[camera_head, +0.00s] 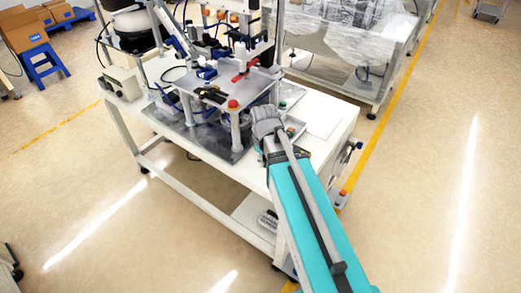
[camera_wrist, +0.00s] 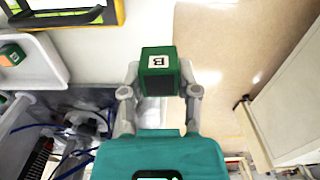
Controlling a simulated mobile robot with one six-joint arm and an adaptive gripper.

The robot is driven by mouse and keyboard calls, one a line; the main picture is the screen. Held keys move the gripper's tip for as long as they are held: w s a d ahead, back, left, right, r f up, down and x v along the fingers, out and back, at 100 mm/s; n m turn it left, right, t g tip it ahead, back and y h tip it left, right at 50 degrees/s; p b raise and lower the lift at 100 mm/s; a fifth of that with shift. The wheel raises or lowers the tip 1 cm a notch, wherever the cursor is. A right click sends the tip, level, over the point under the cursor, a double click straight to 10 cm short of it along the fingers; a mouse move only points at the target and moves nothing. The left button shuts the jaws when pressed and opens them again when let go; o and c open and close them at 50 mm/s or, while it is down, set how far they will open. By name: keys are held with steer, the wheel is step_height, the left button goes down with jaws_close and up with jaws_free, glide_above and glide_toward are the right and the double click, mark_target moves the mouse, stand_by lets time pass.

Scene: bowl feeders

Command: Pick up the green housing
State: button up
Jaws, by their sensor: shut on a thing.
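In the head view my gripper (camera_head: 266,123) is at the right side of the white workbench, beside the machine. I cannot make out the housing in the head view.
The white workbench (camera_head: 325,148) carries a machine with a metal plate (camera_head: 247,88) and a red button close to my gripper. Open floor is at the right.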

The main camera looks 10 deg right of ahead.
steer(key=shift+s+r+p, duration=0.2)
steer(key=shift+s+r, duration=0.1)
steer(key=shift+s, duration=0.35)
steer(key=shift+s+r+p, duration=0.2)
steer(key=shift+s+r, duration=0.05)
steer(key=shift+s, duration=0.4)
